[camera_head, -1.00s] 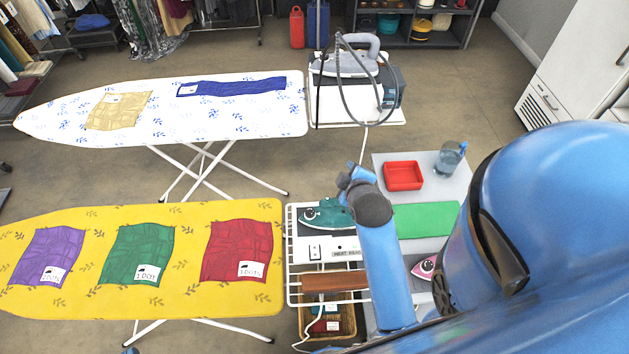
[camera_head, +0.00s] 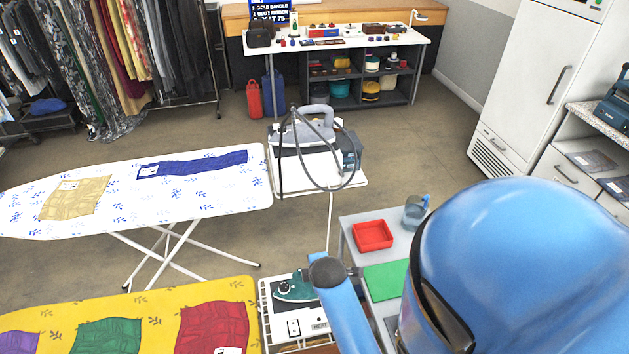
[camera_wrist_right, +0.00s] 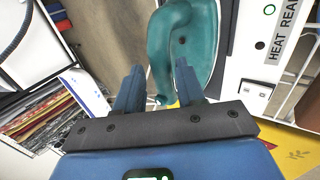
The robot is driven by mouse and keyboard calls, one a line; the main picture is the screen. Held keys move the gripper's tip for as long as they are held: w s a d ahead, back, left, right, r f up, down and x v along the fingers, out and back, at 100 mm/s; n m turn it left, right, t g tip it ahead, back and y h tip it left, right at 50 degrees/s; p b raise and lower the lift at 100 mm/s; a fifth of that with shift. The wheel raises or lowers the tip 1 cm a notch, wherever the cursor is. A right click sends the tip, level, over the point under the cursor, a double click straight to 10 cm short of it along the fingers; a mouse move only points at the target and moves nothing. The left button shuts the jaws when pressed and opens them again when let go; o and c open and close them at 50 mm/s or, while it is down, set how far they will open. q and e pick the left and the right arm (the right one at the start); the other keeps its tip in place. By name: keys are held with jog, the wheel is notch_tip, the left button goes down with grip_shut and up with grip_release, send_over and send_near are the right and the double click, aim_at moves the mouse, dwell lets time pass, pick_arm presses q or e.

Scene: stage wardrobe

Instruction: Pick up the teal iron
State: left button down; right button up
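The teal iron (camera_head: 293,289) rests on the white ironing station (camera_head: 284,328) beside the yellow board, partly hidden by my right arm. In the right wrist view the teal iron (camera_wrist_right: 203,40) is close ahead, with its handle reaching down between the fingertips. My right gripper (camera_wrist_right: 158,68) is open, its two blue fingers apart on either side of the handle's end. I cannot tell whether they touch it. In the head view my right arm hides most of this gripper. My left gripper is not in view.
A red tray (camera_head: 373,236) and a green mat (camera_head: 386,281) lie on the grey table right of the iron. A glass with a blue item (camera_head: 415,212) stands behind. The yellow board (camera_head: 150,310) is left. A grey iron (camera_head: 303,131) stands at the back station.

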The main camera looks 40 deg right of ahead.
jog(key=shift+p+x, duration=0.65)
jog(key=shift+x, duration=1.9)
jog(key=shift+s+d, duration=0.2)
jog(key=shift+c, duration=0.3)
grip_shut()
